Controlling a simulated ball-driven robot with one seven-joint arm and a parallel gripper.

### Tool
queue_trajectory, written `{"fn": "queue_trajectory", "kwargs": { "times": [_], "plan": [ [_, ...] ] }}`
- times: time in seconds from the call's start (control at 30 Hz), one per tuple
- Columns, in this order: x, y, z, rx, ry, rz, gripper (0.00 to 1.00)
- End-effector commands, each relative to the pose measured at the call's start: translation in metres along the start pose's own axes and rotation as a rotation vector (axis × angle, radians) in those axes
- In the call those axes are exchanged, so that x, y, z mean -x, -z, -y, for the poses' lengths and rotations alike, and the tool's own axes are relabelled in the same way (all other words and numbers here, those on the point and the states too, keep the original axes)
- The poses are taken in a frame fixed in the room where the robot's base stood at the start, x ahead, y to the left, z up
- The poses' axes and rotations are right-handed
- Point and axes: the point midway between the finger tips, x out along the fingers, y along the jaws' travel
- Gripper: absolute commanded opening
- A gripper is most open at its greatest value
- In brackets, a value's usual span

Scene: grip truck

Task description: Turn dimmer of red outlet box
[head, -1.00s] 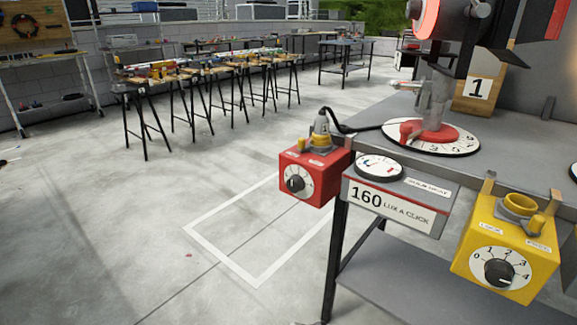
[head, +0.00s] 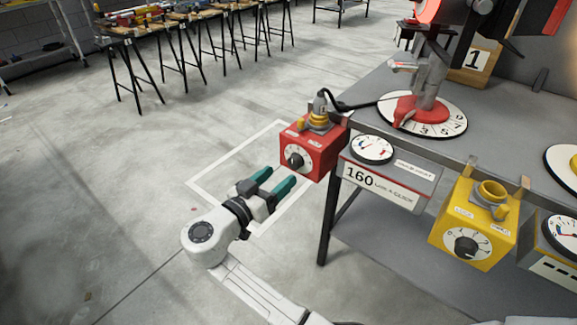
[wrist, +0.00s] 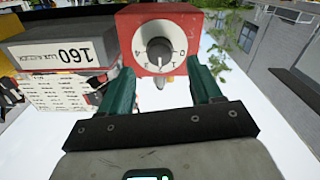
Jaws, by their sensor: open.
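The red outlet box (head: 312,150) hangs at the left corner of the grey table, with a cable plugged into its top. Its black dimmer knob (head: 295,160) sits on a white dial on the front face. My gripper (head: 276,181) is open and empty, its two teal fingers pointing at the box from the front, a little below and left of the knob. In the wrist view the red box (wrist: 185,22) appears upside down, and the knob (wrist: 159,51) lies ahead, between and beyond the open fingers (wrist: 163,98). The fingers look apart from the knob.
A light meter panel labelled 160 (head: 360,178) hangs right of the red box. A yellow outlet box (head: 485,215) with its own knob hangs further right. A lamp on a round dial (head: 447,124) stands on the table (head: 375,85). Open floor lies to the left.

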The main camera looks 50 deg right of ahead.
Motion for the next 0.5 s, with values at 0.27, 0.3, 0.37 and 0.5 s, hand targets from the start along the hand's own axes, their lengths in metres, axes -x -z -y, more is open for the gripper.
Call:
{"fn": "queue_trajectory", "kwargs": {
  "times": [0.27, 0.3, 0.37, 0.5],
  "plan": [
    [-0.042, 0.000, 0.000, 0.001, -0.002, 0.001, 0.64],
    [-0.045, 0.000, 0.000, 0.001, -0.001, 0.001, 0.64],
    [-0.048, 0.000, 0.000, 0.001, 0.000, 0.001, 0.64],
    [-0.051, -0.001, 0.000, 0.001, 0.001, 0.001, 0.64]
  ]
}}
